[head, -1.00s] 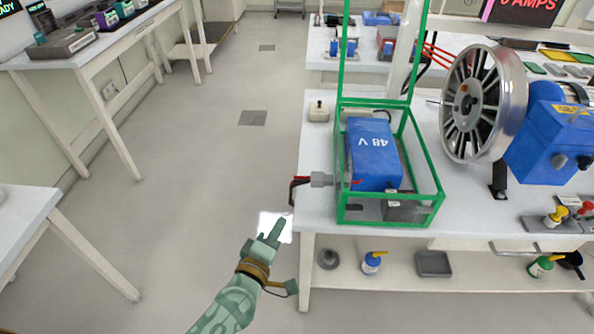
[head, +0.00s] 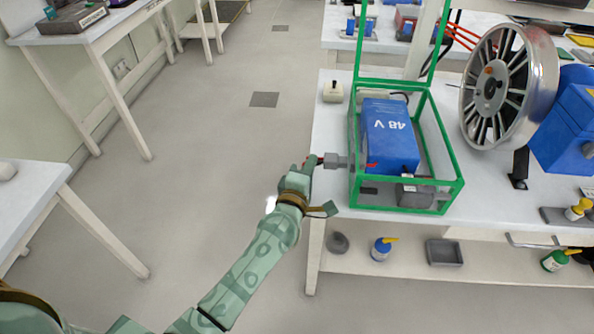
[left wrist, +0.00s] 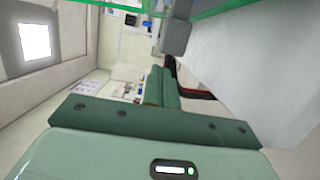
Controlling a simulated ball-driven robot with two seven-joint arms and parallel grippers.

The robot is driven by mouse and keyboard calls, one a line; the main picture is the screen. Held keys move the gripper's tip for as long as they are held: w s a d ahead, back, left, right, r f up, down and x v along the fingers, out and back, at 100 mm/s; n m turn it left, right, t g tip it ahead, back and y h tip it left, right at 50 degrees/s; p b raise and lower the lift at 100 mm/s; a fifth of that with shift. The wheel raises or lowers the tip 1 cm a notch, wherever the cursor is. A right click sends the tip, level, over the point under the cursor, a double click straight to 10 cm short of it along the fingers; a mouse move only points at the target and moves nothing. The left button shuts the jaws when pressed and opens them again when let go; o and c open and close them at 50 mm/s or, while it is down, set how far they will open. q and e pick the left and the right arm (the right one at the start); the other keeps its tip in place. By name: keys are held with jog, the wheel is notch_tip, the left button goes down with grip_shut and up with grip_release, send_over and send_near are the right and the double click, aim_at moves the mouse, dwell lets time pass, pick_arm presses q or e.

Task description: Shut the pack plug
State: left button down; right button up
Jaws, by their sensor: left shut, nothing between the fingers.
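The blue 48 V pack (head: 390,137) sits inside a green open frame (head: 408,207) on the bench. A grey plug (head: 335,161) sticks out at the frame's left side, over the bench's left edge. My left gripper (head: 309,166) is shut and empty, just left of the plug, and covers most of the plug's red-and-black part. In the left wrist view the shut fingers (left wrist: 160,87) are close to the grey plug (left wrist: 176,36), with the black-and-red part (left wrist: 188,84) beside them. I cannot tell whether they touch. My right gripper is not in view.
A small cream box (head: 333,92) stands on the bench behind the plug. A spoked metal wheel (head: 496,80) and a blue machine (head: 567,125) stand right of the frame. A lower shelf (head: 400,265) holds bottles and a grey tray. Floor left of the bench is clear.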

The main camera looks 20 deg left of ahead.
aim_at(331, 165)
pick_arm(q)
jog(key=shift+w+d, duration=0.1)
jog(key=shift+d, duration=0.35)
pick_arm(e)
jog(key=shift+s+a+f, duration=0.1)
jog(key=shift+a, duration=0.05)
pick_arm(q)
jog(key=shift+d, duration=0.1)
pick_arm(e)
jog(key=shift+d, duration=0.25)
pick_arm(q)
jog(key=shift+w+d, duration=0.25)
jog(key=shift+d, duration=0.6)
jog(key=shift+w+d, duration=0.25)
jog(key=shift+d, duration=0.55)
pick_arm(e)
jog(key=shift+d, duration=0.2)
